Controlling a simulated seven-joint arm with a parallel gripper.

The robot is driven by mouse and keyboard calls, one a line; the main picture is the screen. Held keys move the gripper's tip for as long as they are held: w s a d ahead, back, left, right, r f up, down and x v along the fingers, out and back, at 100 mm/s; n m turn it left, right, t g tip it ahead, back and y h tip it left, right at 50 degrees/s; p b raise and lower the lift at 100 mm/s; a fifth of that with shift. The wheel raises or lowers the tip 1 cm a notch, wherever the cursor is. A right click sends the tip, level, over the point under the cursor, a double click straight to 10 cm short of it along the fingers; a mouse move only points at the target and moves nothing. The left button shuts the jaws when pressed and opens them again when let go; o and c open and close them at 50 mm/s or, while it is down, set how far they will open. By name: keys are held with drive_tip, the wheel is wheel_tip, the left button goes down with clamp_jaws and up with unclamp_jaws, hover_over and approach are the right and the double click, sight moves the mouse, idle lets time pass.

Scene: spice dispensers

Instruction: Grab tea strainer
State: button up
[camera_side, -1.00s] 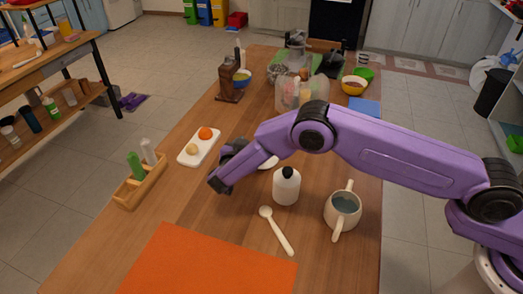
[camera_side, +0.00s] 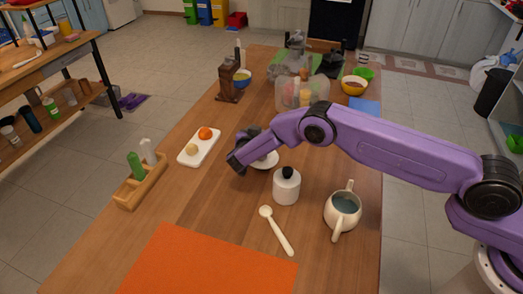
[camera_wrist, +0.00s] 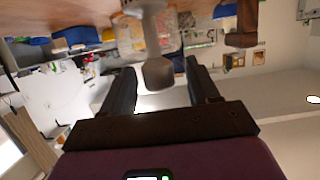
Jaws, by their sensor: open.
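A white, shallow, round piece (camera_side: 266,161) sits on the wooden table, partly hidden behind my gripper; it may be the tea strainer, but I cannot be sure. My gripper (camera_side: 236,163) is beside its left edge, low over the table. In the wrist view my gripper (camera_wrist: 160,88) has its two dark fingers wide apart. A pale grey stem with a rounded knob (camera_wrist: 158,73) shows between and beyond them. I cannot tell whether it touches either finger.
A white tray (camera_side: 187,157) with small round items and a wooden rack (camera_side: 140,188) are left. An orange mat (camera_side: 205,265) lies in front.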

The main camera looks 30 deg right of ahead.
clamp_jaws()
drive_tip(key=shift+r, duration=0.1)
